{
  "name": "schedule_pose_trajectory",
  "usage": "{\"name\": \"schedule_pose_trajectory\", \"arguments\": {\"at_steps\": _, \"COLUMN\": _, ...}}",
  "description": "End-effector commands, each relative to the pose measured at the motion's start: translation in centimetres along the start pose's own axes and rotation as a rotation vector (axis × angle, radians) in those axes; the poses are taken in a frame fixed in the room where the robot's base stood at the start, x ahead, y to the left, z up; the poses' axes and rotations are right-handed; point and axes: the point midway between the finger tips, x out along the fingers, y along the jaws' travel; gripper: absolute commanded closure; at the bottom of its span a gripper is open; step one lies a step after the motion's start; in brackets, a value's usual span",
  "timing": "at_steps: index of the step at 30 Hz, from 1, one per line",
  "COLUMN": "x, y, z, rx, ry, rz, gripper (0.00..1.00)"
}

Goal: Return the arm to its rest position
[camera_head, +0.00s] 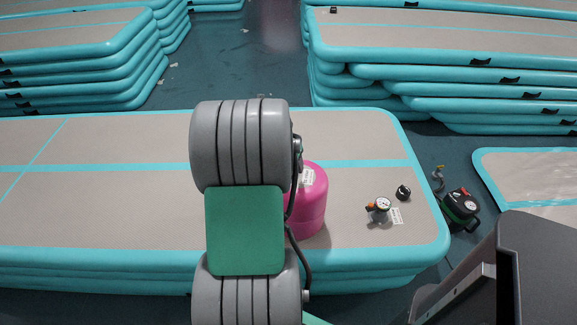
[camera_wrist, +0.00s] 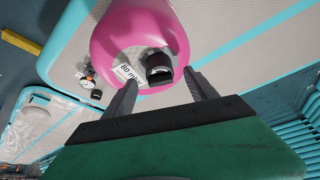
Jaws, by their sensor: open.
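My gripper (camera_wrist: 160,93) is open and empty in the wrist view. Its two dark fingers are spread in front of a pink tank (camera_wrist: 140,28) with a black cap and a white label. In the head view the same pink tank (camera_head: 312,205) stands on the near inflatable track, partly hidden behind my grey and green arm. My gripper's fingers are hidden by the arm in the head view. Whether the fingers touch the tank cannot be told.
On the near inflatable track (camera_head: 110,215) are a pressure gauge (camera_head: 379,208) and a small black cap (camera_head: 403,192). A black and green pump (camera_head: 460,208) lies on the floor to its right. Stacked tracks (camera_head: 440,50) stand behind, with dark floor between the stacks.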

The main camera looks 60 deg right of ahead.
Motion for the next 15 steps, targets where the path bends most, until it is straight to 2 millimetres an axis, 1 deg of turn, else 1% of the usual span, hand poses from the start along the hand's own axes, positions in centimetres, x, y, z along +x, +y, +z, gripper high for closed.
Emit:
{"name": "schedule_pose_trajectory", "arguments": {"at_steps": 1, "x": -1.4, "y": -0.1, "z": -0.2, "rx": 0.0, "ry": 0.004, "rz": -0.002, "gripper": 0.34}}
{"name": "schedule_pose_trajectory", "arguments": {"at_steps": 3, "x": -2.8, "y": 0.0, "z": -0.1, "rx": 0.0, "ry": 0.002, "rz": -0.002, "gripper": 0.34}}
{"name": "schedule_pose_trajectory", "arguments": {"at_steps": 6, "x": -4.2, "y": -0.1, "z": -0.1, "rx": -0.001, "ry": 0.002, "rz": -0.002, "gripper": 0.34}}
{"name": "schedule_pose_trajectory", "arguments": {"at_steps": 9, "x": -4.8, "y": 0.0, "z": 0.1, "rx": -0.001, "ry": -0.001, "rz": -0.001, "gripper": 0.34}}
{"name": "schedule_pose_trajectory", "arguments": {"at_steps": 15, "x": -4.8, "y": 0.0, "z": 0.1, "rx": -0.001, "ry": -0.001, "rz": 0.0, "gripper": 0.34}}
